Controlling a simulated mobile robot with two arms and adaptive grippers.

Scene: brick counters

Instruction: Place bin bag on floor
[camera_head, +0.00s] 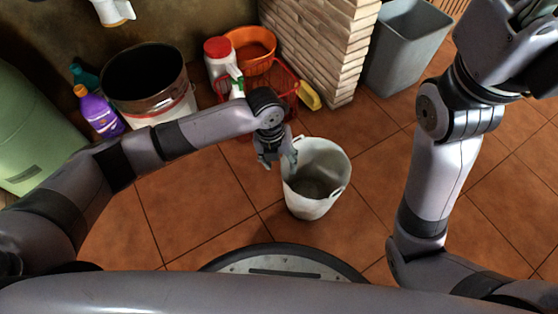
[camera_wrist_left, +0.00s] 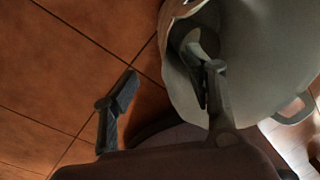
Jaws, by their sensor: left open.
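A white bucket-like bin (camera_head: 318,195) with handle holes in its rim stands upright on the tiled floor (camera_head: 190,205). I cannot make out a separate bin bag. My left gripper (camera_head: 279,161) is open at the bin's left rim. In the left wrist view the gripper (camera_wrist_left: 165,88) has its fingers spread. One finger overlaps the opening of the pale bin (camera_wrist_left: 260,55); the other is outside it, over the tiles. I cannot tell whether either touches the rim. My right arm rises at the right; its hand end is partly cut off at the top right corner.
A red basket (camera_head: 285,84), an orange bucket (camera_head: 250,45) and a dark metal bucket (camera_head: 145,75) stand behind. A purple bottle (camera_head: 98,112) is at the left. A grey bin (camera_head: 408,45) stands beyond the brick pillar (camera_head: 320,45). The floor right of the white bin is clear.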

